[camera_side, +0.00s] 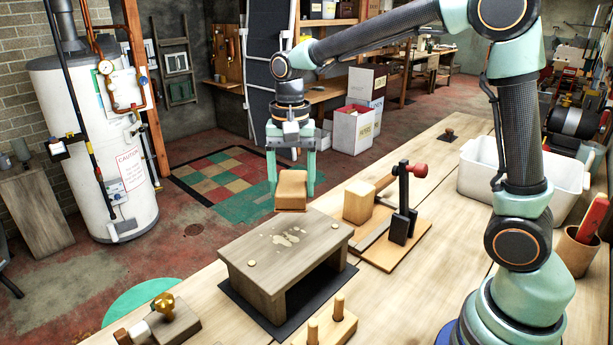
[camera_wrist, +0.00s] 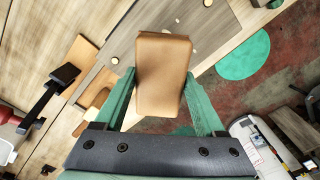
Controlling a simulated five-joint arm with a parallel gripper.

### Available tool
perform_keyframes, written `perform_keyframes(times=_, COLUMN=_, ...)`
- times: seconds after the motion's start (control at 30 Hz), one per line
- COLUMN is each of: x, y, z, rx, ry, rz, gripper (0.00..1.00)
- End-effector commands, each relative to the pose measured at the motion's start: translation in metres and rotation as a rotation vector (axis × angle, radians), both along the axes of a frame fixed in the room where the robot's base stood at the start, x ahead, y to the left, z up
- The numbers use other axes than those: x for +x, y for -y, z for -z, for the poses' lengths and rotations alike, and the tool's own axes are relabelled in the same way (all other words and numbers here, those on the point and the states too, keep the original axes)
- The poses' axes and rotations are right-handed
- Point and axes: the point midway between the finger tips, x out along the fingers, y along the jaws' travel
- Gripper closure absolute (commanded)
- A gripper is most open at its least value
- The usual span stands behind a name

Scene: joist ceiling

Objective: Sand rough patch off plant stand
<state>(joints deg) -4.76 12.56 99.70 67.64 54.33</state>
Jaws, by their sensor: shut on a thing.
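My gripper (camera_side: 291,188) is shut on a tan sanding block (camera_side: 291,190), which hangs below the fingers. The block also fills the middle of the wrist view (camera_wrist: 163,75), between the green fingers. The plant stand (camera_side: 262,262) is a low grey-brown wooden bench. A pale, blotchy rough patch (camera_side: 289,238) lies on its top, towards the far side. In the side view the block is above and just beyond the stand's far edge, apart from the patch. In the wrist view the block hides part of the stand top (camera_wrist: 212,38).
The stand is on a dark mat (camera_side: 340,277). A toggle clamp (camera_side: 404,205) on a wooden base and a wooden block (camera_side: 359,202) are to its right. A pegged wooden piece (camera_side: 325,328) is in front. A white bin (camera_side: 505,170) stands farther right.

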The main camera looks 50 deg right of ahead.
Motion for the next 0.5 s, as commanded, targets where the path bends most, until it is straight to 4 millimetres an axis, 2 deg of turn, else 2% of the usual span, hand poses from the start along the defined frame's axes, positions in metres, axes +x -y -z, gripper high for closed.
perform_keyframes(times=0.1, x=-0.017, y=-0.013, z=0.004, rx=0.001, ry=0.001, rz=-0.052, gripper=0.73)
perform_keyframes(times=0.2, x=-0.025, y=-0.017, z=0.006, rx=0.0, ry=-0.001, rz=-0.073, gripper=0.73)
perform_keyframes(times=0.5, x=-0.028, y=-0.019, z=0.019, rx=-0.001, ry=-0.004, rz=-0.081, gripper=0.73)
